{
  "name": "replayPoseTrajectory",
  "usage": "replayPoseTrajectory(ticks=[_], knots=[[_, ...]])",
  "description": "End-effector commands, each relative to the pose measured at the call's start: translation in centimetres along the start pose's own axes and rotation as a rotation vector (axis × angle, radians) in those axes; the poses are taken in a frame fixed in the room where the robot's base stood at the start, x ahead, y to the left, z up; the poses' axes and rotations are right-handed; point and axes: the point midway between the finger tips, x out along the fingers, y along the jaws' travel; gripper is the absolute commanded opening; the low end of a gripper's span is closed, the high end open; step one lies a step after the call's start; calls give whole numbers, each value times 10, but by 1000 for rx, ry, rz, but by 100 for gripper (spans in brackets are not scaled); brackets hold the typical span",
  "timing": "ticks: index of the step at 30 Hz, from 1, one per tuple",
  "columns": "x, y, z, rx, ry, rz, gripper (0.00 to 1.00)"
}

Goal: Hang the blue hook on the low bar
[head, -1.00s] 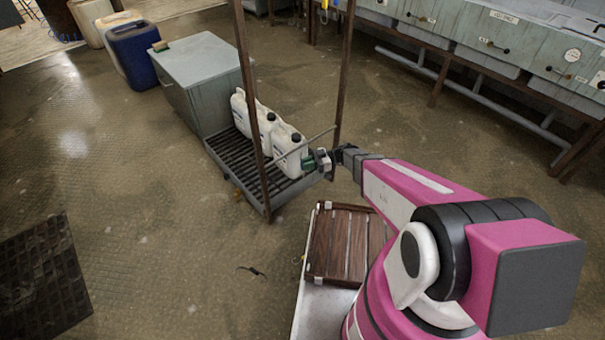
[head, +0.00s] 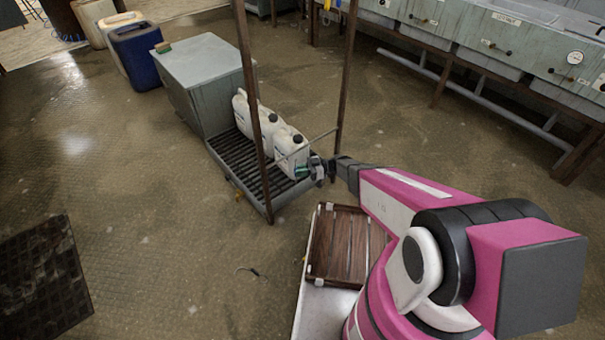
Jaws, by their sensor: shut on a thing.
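My gripper (head: 310,170) is at the end of the arm, near the front right of the rack. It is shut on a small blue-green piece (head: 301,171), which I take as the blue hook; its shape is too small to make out. The low bar (head: 313,140) is a thin rail between the rack's two brown posts. The gripper and the piece show just below the bar in the picture; I cannot tell whether they touch it.
White jugs (head: 292,150) stand on the rack's slatted shelf (head: 253,170), close behind the gripper. A grey cabinet (head: 205,60) and blue container (head: 137,58) are at the back left. A wooden slatted tray (head: 335,255) lies in front. The floor at left is mostly open.

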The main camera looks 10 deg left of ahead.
Motion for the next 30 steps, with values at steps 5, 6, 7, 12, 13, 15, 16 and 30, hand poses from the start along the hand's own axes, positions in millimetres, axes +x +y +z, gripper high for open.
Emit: replayPoseTrajectory(ticks=[5, 6, 7, 12, 13, 15, 16, 30], knots=[[6, 12, 1, -1, 0, -1, 0], [7, 15, 0, -1, 0, -1, 0], [8, 16, 0, -1, 0, -1, 0], [13, 27, 0, -2, 0, -1, 0], [14, 29, 0, -1, 1, -1, 0], [16, 33, 0, -1, 1, -1, 0], [17, 35, 0, -1, 1, -1, 0], [29, 59, 5, 0, 0, 0, 0]])
